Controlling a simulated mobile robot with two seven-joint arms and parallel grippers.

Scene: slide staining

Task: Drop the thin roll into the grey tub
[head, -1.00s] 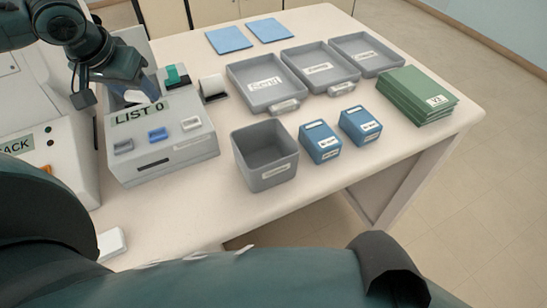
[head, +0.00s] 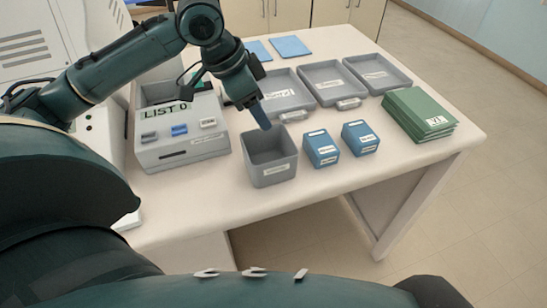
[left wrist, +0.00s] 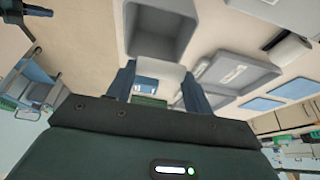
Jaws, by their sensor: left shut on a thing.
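My left gripper (head: 262,118) is above the back rim of the grey tub (head: 272,178) in the head view, fingers pointing down. In the left wrist view its two blue fingers (left wrist: 157,78) are shut on a pale white piece, which I take to be the thin roll (left wrist: 158,72). The roll is hidden behind the fingers in the head view. The grey tub also shows beyond the fingers in the left wrist view (left wrist: 187,32); its visible inside looks empty. My right gripper is not in view.
The grey LIST 0 machine (head: 185,151) stands left of the tub. Two blue boxes (head: 321,150) (head: 360,139) stand to its right. Labelled grey trays (head: 325,84) lie behind, with green folders (head: 418,114) at right. The table's front is clear.

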